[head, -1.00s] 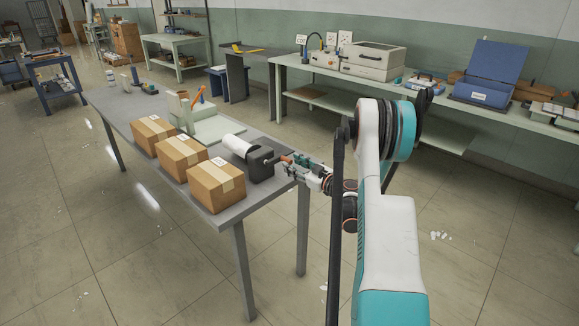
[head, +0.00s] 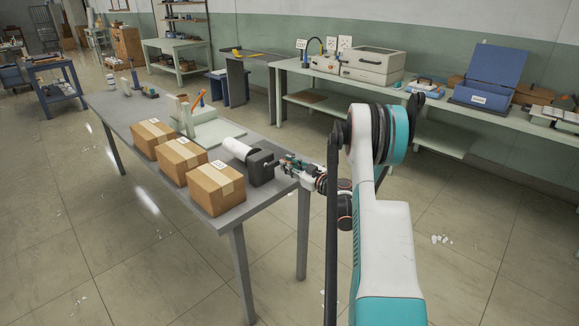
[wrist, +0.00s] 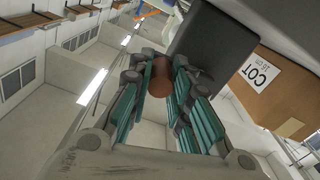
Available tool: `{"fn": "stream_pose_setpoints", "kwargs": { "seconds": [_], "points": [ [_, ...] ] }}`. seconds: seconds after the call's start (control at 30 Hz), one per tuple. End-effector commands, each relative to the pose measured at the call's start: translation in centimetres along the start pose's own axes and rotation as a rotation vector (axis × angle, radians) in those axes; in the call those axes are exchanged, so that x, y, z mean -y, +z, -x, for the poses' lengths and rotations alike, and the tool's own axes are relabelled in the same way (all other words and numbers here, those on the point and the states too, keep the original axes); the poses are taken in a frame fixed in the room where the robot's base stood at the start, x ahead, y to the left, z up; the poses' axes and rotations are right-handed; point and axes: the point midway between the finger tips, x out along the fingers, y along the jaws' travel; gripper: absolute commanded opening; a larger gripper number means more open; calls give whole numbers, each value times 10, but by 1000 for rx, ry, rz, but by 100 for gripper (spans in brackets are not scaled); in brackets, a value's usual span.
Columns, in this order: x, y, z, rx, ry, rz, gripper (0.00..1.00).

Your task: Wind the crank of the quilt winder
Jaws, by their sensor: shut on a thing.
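The quilt winder stands near the right end of the grey table, with a dark block (head: 261,167) and a white roll (head: 237,148) on its left side. In the wrist view the dark block (wrist: 212,45) fills the upper middle. The brown crank handle (wrist: 160,78) shows between the teal fingers. My gripper (head: 283,162) is at the right side of the block, and in the wrist view my gripper (wrist: 160,85) is shut on the handle. The crank arm itself is mostly hidden behind my fingers.
Several cardboard boxes, one of them the near box (head: 215,188), line the table's front edge. A pale green tray (head: 215,131) with an orange-handled thing lies behind. A long bench (head: 420,100) with equipment runs along the wall. The floor right of the table is open.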

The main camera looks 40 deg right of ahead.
Motion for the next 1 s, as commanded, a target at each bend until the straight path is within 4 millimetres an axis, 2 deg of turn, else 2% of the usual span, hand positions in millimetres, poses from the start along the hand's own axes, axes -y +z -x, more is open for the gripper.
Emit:
{"fn": "stream_pose_setpoints", "kwargs": {
  "seconds": [0.2, 0.47, 0.5, 0.6, 1.0],
  "points": [
    [-1, -7, 0, 0, 0, 109, 0],
    [-1, -7, 0, 0, 0, 118, 0],
    [-1, -7, 0, 0, 0, 118, 20],
    [-1, -7, 0, 0, 0, 117, 38],
    [-1, -7, 0, 0, 0, 117, 40]
  ]
}}
